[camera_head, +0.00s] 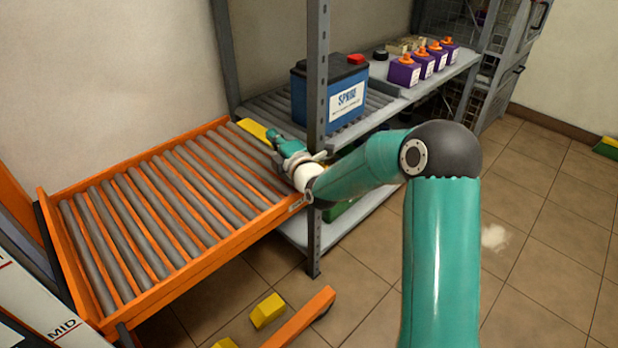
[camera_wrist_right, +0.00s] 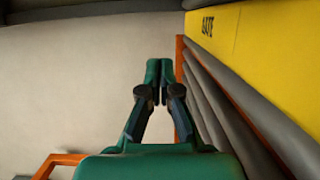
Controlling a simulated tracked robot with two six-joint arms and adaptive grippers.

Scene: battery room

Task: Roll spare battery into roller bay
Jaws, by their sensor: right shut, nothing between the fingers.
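The spare battery (camera_head: 313,97), a blue and black box with a white label and a red cap, stands upright on the shelf's roller bay (camera_head: 262,106), partly hidden by a grey post. The orange roller table (camera_head: 190,262) meets the shelf end and carries no battery. A yellow gate (camera_head: 254,130) is at the table's shelf end; it also shows in the right wrist view (camera_wrist_right: 262,48). My right gripper (camera_head: 276,138) is beside this gate, shut and empty; its fingertips meet in the right wrist view (camera_wrist_right: 159,70). My left gripper is not in view.
Purple boxes with orange tops (camera_head: 423,66) stand on the shelf right of the battery. The grey post (camera_head: 316,150) rises close to my right arm. A yellow block (camera_head: 267,310) and an orange leg (camera_head: 302,320) are near the floor.

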